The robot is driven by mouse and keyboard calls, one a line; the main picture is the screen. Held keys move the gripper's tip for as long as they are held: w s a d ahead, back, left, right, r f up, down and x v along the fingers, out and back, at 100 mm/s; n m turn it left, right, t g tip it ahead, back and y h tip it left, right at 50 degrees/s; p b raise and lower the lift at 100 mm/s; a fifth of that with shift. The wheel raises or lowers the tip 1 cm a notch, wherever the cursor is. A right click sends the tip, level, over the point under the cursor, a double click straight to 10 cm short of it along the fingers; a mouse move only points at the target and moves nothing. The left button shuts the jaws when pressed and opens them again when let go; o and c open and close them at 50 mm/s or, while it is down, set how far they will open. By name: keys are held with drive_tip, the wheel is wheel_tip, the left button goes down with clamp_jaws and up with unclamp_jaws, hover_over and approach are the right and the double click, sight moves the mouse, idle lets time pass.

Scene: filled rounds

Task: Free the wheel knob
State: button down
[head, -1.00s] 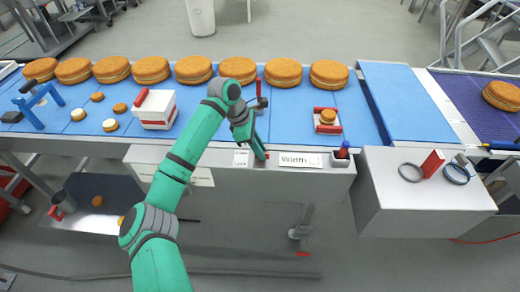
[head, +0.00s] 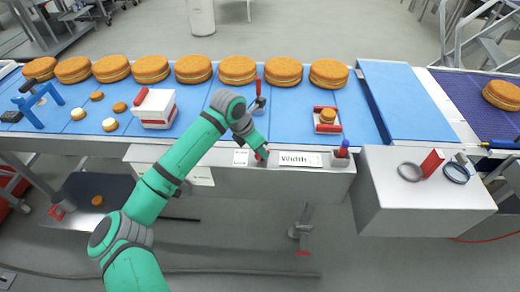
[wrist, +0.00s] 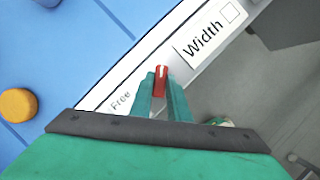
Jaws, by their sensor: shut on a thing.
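The small red knob (wrist: 161,72) with a pale line on it sits on the grey front rail of the conveyor. In the wrist view my gripper (wrist: 161,92) has its two green fingers on either side of the knob, shut on it. A label reading "Free" (wrist: 121,101) lies left of the knob, and a "Width" label (wrist: 205,40) lies to its right. In the head view my gripper (head: 262,155) reaches down to the rail between a small white label (head: 241,157) and the "Width" label (head: 300,159). The knob is mostly hidden there.
Several large cake rounds (head: 238,70) line the back of the blue belt (head: 280,130). A red-and-white box (head: 155,108), a small red-trimmed tray (head: 326,120) and an upright red-handled tool (head: 259,98) stand near the arm. A grey cabinet (head: 420,210) is at right.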

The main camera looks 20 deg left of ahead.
drive_tip(key=n, duration=0.2)
drive_tip(key=n+y, duration=0.2)
drive_tip(key=n, duration=0.1)
drive_tip(key=shift+s+d+n+t, duration=0.1)
drive_tip(key=shift+d+n+t, duration=0.2)
drive_tip(key=shift+t, duration=0.1)
drive_tip(key=n+y, duration=0.2)
drive_tip(key=n, duration=0.2)
drive_tip(key=shift+n, duration=0.3)
drive_tip(key=c, duration=1.7)
unclamp_jaws()
drive_tip(key=shift+r, duration=0.1)
drive_tip(key=v, duration=1)
drive_tip(key=shift+d+r, duration=0.15)
drive_tip(key=shift+r, duration=0.15)
